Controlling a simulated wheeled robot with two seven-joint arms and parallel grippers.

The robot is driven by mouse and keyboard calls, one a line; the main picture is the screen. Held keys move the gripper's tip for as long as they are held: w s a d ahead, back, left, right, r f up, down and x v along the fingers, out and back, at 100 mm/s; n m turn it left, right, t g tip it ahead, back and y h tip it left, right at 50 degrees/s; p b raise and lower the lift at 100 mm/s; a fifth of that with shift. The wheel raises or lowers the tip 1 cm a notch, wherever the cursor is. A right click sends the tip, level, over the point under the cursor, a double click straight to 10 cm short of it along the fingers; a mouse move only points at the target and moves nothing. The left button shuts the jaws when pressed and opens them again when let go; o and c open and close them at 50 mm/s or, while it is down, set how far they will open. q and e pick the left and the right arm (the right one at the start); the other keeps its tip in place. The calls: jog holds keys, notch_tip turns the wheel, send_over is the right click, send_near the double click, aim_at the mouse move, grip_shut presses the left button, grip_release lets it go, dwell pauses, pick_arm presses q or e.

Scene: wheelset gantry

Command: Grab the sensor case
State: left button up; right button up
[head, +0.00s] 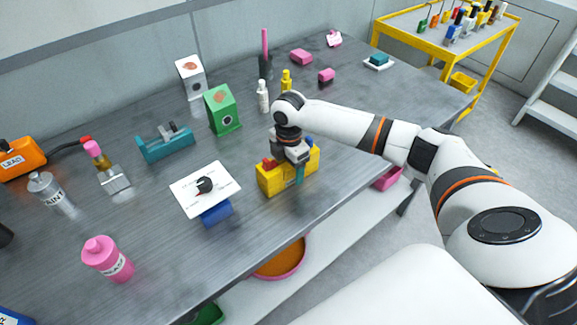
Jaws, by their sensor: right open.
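No label in the head view names a sensor case, so I cannot tell for sure which thing it is. A yellow box (270,184) stands near the front edge of the grey table, with small red, blue and teal parts at its top and front. My right gripper (296,160) is open and points down right over this box. The gripper hides part of the box's top, and I cannot tell whether its fingers touch anything. My left gripper is not in view.
Left of the box are a white dial card (190,184), a blue cylinder (217,214) and a teal tape dispenser (168,143). Behind stand a green box (222,110), a white bottle (263,97) and a yellow bottle (286,80). A pink bottle (107,259) stands front left.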

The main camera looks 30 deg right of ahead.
jog(key=shift+f, duration=0.85)
jog(key=shift+r, duration=0.1)
jog(key=c, duration=1.2)
